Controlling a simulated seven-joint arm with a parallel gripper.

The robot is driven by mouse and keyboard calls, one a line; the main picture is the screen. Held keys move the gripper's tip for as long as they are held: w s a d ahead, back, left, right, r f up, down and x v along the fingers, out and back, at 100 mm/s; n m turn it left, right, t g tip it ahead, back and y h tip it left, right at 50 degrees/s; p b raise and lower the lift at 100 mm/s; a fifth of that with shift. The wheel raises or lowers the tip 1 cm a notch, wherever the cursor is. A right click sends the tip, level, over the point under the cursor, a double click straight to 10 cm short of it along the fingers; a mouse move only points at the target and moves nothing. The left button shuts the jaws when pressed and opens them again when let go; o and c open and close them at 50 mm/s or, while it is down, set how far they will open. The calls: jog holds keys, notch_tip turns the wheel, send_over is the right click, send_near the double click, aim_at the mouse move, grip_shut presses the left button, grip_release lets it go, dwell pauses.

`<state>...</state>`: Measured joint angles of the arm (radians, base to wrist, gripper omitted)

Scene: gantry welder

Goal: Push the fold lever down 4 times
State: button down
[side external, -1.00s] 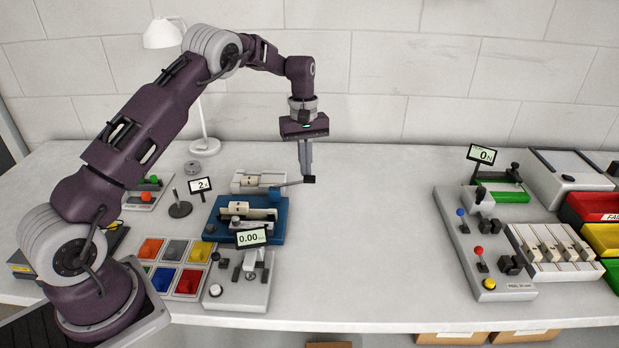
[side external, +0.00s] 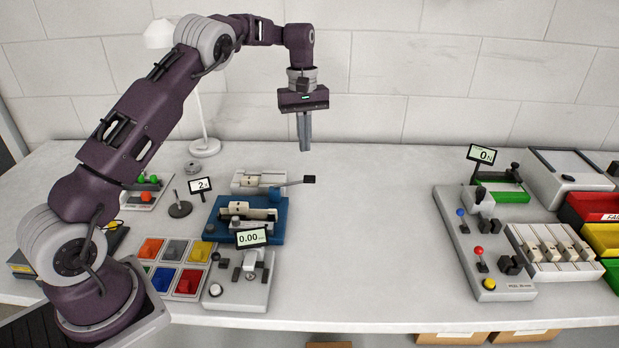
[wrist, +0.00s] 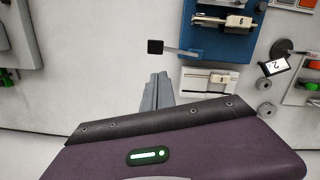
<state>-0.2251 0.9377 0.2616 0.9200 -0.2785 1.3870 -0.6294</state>
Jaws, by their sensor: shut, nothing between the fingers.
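The fold lever is a grey bar with a black knob (side external: 309,179), sticking out to the right from the back of the blue fixture (side external: 276,233). The bar lies close to level, with a slight rise toward the knob. The knob also shows in the wrist view (wrist: 155,47), just beyond my fingertips. My gripper (side external: 305,148) is shut and empty, pointing down. In the side view its tips are above the knob, with a clear gap. A small display (side external: 200,185) left of the fixture appears to read 2.
A white clamp unit (side external: 250,179) stands behind the fixture. A grey unit with a 0.00 display (side external: 252,237) stands in front. Coloured bins (side external: 188,282) lie front left. The table's middle is clear. Another station with levers (side external: 480,257) stands to the right.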

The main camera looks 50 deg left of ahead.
aim_at(309, 176)
jog(key=d+r, duration=0.1)
jog(key=s+d+r, duration=0.1)
jog(key=shift+s+d+r, duration=0.25)
jog(key=shift+d, duration=0.1)
jog(key=shift+s+d+f, duration=0.1)
jog(key=shift+d+f, duration=0.05)
jog(key=shift+f, duration=1.6)
jog(key=shift+s+d+f, duration=0.1)
jog(key=shift+d+f, duration=0.05)
jog(key=shift+f, duration=1.6)
jog(key=shift+f, duration=0.1)
